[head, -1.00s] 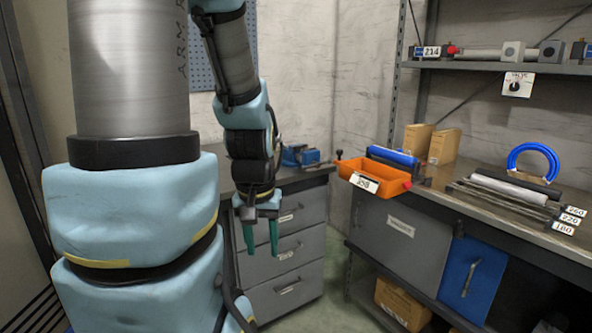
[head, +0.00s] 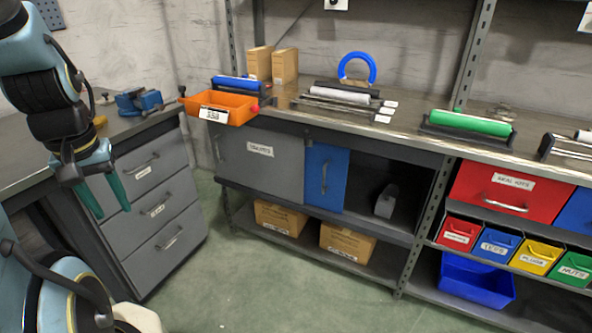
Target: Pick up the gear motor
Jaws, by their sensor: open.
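My gripper (head: 112,211) hangs at the left in the head view, its two green fingers apart and pointing down, with nothing between them. It is in front of the grey drawer unit. I cannot make out for certain which thing is the gear motor. A small grey block-like object (head: 386,201) stands inside the open, dark compartment of the bench, right of the blue door. It is far from my gripper, and its details are too small to tell.
The long bench (head: 400,140) holds an orange bin (head: 222,106), blue, white and green rolls, and a blue ring (head: 358,68). A blue vise (head: 139,101) sits on the left bench. Coloured bins (head: 498,244) and cardboard boxes (head: 347,241) fill lower shelves. The green floor (head: 260,290) is clear.

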